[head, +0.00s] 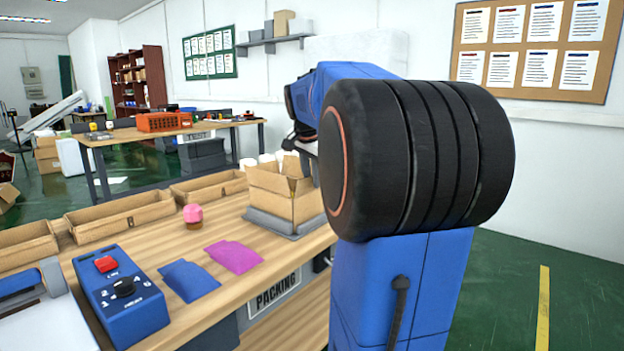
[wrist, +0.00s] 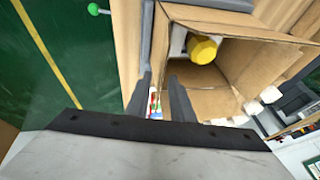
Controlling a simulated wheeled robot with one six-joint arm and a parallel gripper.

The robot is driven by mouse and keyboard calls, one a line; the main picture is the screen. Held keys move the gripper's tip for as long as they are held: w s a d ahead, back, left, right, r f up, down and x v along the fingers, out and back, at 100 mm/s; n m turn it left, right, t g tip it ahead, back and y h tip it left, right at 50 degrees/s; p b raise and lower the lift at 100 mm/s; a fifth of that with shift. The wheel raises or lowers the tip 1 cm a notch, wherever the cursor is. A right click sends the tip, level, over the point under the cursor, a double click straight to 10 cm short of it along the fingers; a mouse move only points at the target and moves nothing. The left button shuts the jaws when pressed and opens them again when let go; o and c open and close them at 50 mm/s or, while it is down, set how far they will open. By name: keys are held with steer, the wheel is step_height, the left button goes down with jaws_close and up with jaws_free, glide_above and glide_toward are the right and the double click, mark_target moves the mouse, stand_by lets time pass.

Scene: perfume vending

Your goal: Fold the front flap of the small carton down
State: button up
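The small carton (head: 290,206) is open-topped brown cardboard and sits on a grey stand (head: 270,222) on the packing table, with flaps raised. In the wrist view the carton (wrist: 235,62) is seen from above, with a yellow-capped item (wrist: 202,48) inside. My gripper (wrist: 160,80) is open, its two dark fingers apart at the carton's lower-left corner in that view. A small patch of white and colours shows between the fingers. I cannot tell whether either finger touches the cardboard. In the head view my arm hides the gripper and part of the carton.
A blue control box (head: 122,295), a blue pouch (head: 188,281), a magenta pouch (head: 234,256) and a pink-capped bottle (head: 193,216) are on the packing table (head: 262,283). Long cardboard trays (head: 120,217) line its far side. White cylinders stand behind the carton.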

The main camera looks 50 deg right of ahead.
steer(key=shift+d+f, duration=0.1)
steer(key=shift+f, duration=0.15)
jaws_close()
steer(key=shift+w, duration=0.15)
